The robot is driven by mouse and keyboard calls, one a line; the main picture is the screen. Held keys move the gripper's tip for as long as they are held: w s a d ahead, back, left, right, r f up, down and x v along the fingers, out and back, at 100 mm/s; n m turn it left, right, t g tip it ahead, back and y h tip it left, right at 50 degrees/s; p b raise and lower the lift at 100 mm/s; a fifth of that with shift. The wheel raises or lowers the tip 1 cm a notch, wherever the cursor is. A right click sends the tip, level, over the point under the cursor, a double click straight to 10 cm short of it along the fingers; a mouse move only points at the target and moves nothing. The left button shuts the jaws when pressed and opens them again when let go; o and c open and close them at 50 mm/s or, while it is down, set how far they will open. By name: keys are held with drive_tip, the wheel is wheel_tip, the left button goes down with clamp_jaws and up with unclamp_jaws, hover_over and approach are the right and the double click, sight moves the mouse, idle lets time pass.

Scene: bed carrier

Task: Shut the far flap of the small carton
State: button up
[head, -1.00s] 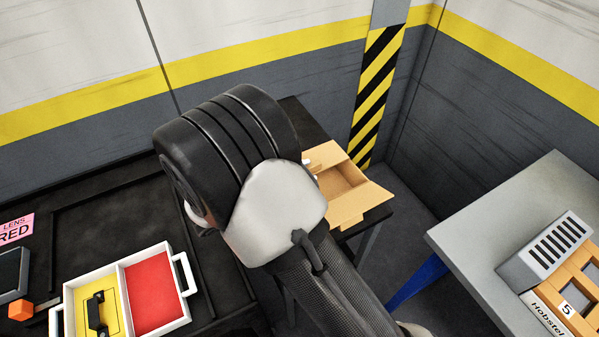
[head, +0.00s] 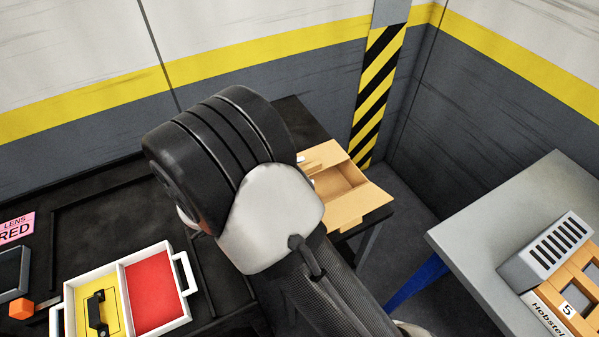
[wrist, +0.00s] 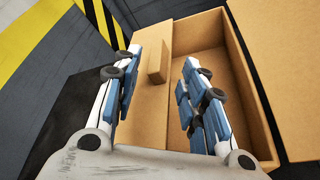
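The small carton (head: 346,181) is tan cardboard and stands open at the far end of the black bench, partly hidden behind my arm in the head view. In the wrist view its open inside (wrist: 205,75) is to the right. A flap with a small raised cardboard tab (wrist: 158,60) lies under my gripper on the left, and another flap (wrist: 285,70) spreads out at the right. My gripper (wrist: 160,78) is open, its blue-padded fingers apart on either side of the tab with gaps showing. Whether a finger touches the cardboard I cannot tell. The head view mostly hides my gripper.
A grey table (head: 500,225) with a vented box (head: 548,248) stands at right. Walls close off the back; a striped pillar (head: 377,95) stands behind the carton.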

drive_tip(key=v, duration=1)
drive_tip(key=shift+s, duration=0.2)
drive_tip(key=shift+r, duration=0.1)
drive_tip(key=s+d+r+m+g+y, duration=0.15)
drive_tip(key=d+r+m+g, duration=0.25)
drive_tip(key=d, duration=0.4)
drive_tip(key=s+d+r+m+g+y, duration=0.1)
drive_tip(key=s+d+r+m+g, duration=0.25)
drive_tip(key=d, duration=0.55)
drive_tip(key=s+d+r+m+t+y, duration=0.1)
drive_tip(key=s+d+r+m+y, duration=0.2)
drive_tip(key=s+m, duration=0.3)
drive_tip(key=s+d+r+m+t+y, duration=0.1)
drive_tip(key=s+d+r+m+y, duration=0.1)
drive_tip(key=s+d+m+y, duration=0.2)
drive_tip(key=s+m+y, duration=0.1)
drive_tip(key=s, duration=0.1)
drive_tip(key=shift+s+r+m, duration=0.25)
drive_tip(key=shift+r+m, duration=0.1)
drive_tip(key=shift+a, duration=0.1)
